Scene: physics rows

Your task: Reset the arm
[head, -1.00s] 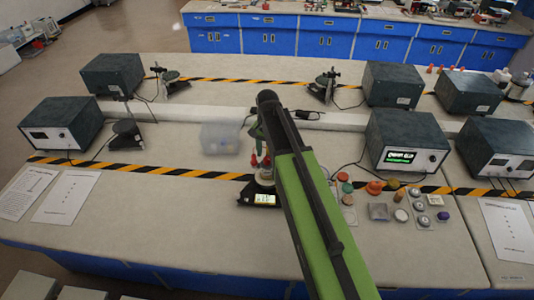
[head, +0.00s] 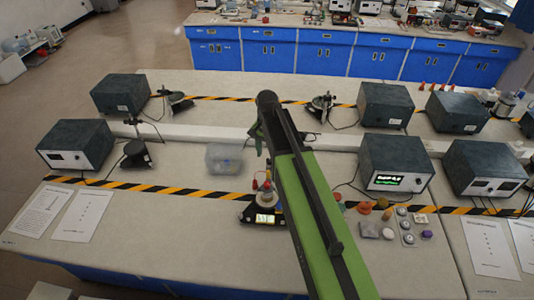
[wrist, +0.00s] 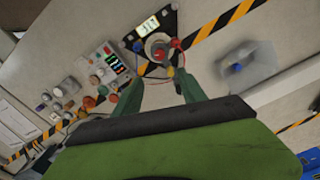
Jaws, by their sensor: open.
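My gripper (wrist: 160,85) shows in the wrist view as two green fingers spread apart, with nothing held between them. In the head view my green and black arm reaches up over the bench, and my gripper (head: 258,140) is at its far end, partly hidden by the arm. A small device with a lit display (head: 264,218) stands on the bench below my gripper. It also shows in the wrist view (wrist: 147,27), beyond the fingertips, with red and yellow parts around it.
A clear bin (head: 224,158) stands left of my arm. Grey instrument boxes (head: 397,160) stand on the right, near several small coloured pieces (head: 387,232). Paper sheets (head: 82,215) lie at the left.

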